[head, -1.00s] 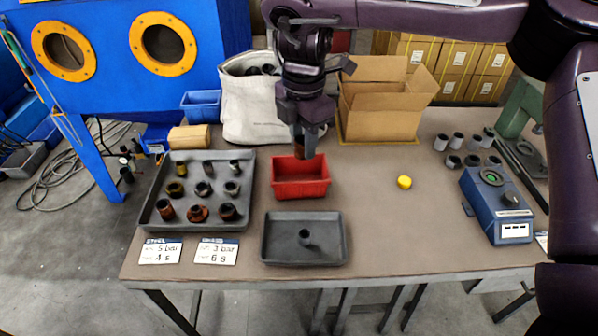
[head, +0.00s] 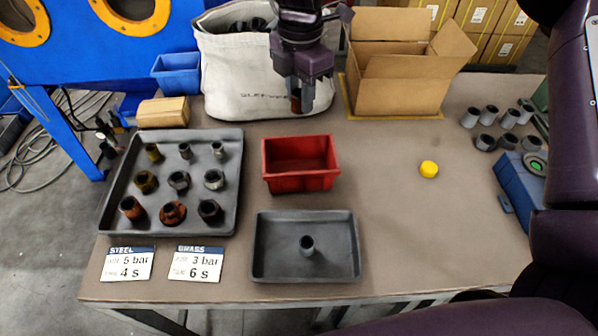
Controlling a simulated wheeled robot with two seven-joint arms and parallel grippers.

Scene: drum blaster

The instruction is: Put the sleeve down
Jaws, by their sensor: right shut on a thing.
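My right gripper (head: 297,92) is shut on a small brown sleeve (head: 296,104), of which only the lower end shows below the fingers. It holds the sleeve in the air, in front of the white cloth bag and beyond the red bin (head: 300,184) in the picture. The red bin looks empty inside. A dark grey tray (head: 340,266) in front of it holds one small dark grey sleeve (head: 307,245), standing near its middle. The larger grey tray (head: 228,185) at left holds several sleeves and fittings in rows. My left gripper is not in view.
A white bag (head: 232,90), an open cardboard box (head: 400,92) and a blue bin (head: 177,73) stand at the back. A yellow cap (head: 429,169) lies right of centre. Several grey cylinders (head: 487,143) stand near a blue device (head: 520,190).

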